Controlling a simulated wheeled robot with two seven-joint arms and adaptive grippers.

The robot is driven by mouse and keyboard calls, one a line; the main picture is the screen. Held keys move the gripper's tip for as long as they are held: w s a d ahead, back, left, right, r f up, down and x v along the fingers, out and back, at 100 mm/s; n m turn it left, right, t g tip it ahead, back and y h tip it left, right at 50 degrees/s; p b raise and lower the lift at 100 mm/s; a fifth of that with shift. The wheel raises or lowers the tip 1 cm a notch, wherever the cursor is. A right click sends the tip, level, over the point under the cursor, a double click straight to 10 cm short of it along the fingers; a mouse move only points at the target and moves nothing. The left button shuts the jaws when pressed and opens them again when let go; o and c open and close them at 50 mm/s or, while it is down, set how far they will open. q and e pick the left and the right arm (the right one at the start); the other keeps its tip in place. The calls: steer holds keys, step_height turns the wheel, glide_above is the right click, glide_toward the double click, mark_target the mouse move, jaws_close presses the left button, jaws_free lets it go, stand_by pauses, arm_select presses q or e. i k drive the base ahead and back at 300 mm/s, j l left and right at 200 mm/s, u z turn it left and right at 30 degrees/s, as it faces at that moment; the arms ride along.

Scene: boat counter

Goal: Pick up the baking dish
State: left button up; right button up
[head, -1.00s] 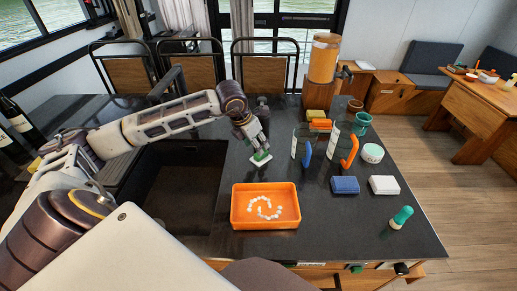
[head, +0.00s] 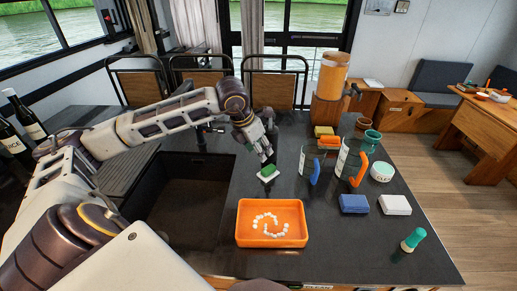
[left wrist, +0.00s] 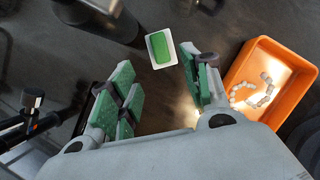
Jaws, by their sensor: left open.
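The baking dish looks to be the orange rectangular tray (head: 271,241) on the dark counter, with several small white pieces lying in it. In the left wrist view the orange dish (left wrist: 244,62) is at the right, beside my gripper. My left gripper (head: 268,156) hangs above the counter behind the dish, apart from it. In the left wrist view its green-padded fingers (left wrist: 160,90) are spread with nothing between them. A green and white sponge-like block (head: 268,174) lies just below the fingertips; it also shows in the left wrist view (left wrist: 160,47). My right gripper is not in view.
Clear pitchers with a blue handle (head: 314,172) and an orange handle (head: 358,170) stand right of the gripper. A blue block (head: 353,204), a white block (head: 394,205) and a teal-topped brush (head: 413,240) are right of the dish. An open sink (head: 180,200) lies left.

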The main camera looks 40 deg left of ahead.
mark_target(263, 223)
steer(key=u, duration=1)
